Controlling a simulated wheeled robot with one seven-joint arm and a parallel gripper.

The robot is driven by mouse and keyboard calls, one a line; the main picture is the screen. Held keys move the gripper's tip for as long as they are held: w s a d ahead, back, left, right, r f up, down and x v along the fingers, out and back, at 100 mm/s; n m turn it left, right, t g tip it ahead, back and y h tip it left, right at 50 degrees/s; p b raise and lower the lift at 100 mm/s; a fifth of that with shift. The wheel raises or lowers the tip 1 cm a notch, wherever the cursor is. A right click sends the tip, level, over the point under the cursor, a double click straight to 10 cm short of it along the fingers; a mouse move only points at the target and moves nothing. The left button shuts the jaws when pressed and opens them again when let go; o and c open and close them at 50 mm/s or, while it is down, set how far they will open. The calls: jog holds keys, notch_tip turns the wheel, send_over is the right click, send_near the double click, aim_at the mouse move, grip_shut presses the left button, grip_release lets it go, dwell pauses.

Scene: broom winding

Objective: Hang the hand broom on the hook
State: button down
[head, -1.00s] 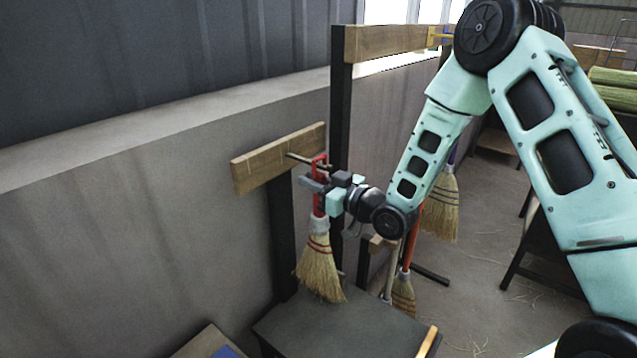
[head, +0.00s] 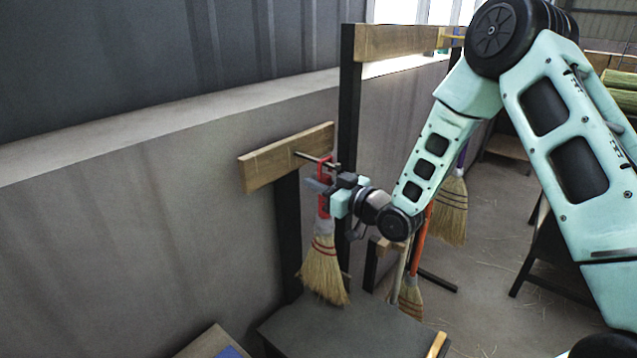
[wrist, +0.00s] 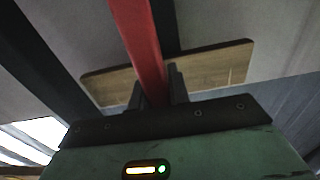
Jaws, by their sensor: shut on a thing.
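The hand broom (head: 322,268) hangs upright, straw bristles down, with a red handle whose top end (head: 323,164) is level with the hook. The hook (head: 307,157) is a thin dark metal rod sticking out from a wooden board (head: 265,167). The handle's top overlaps the rod in the head view; I cannot tell whether the rod passes through it. In the wrist view the red handle (wrist: 146,45) runs between my two fingers (wrist: 157,92), with the board (wrist: 215,68) behind.
A dark table (head: 340,330) stands below the broom. A dark upright post (head: 349,110) rises close behind my gripper. Other brooms (head: 453,210) hang to the right, near my arm. A grey wall (head: 120,220) runs behind the board.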

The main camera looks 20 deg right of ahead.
jog(key=c, duration=1.3)
grip_release()
jog(key=shift+o, duration=0.2)
jog(key=shift+s+d, duration=0.2)
jog(key=shift+s, duration=0.05)
jog(key=p+v, duration=0.4)
jog(key=v, duration=1.2)
jog(key=shift+s+d+p, duration=0.15)
jog(key=shift+s+p, duration=0.2)
jog(key=shift+s, duration=0.05)
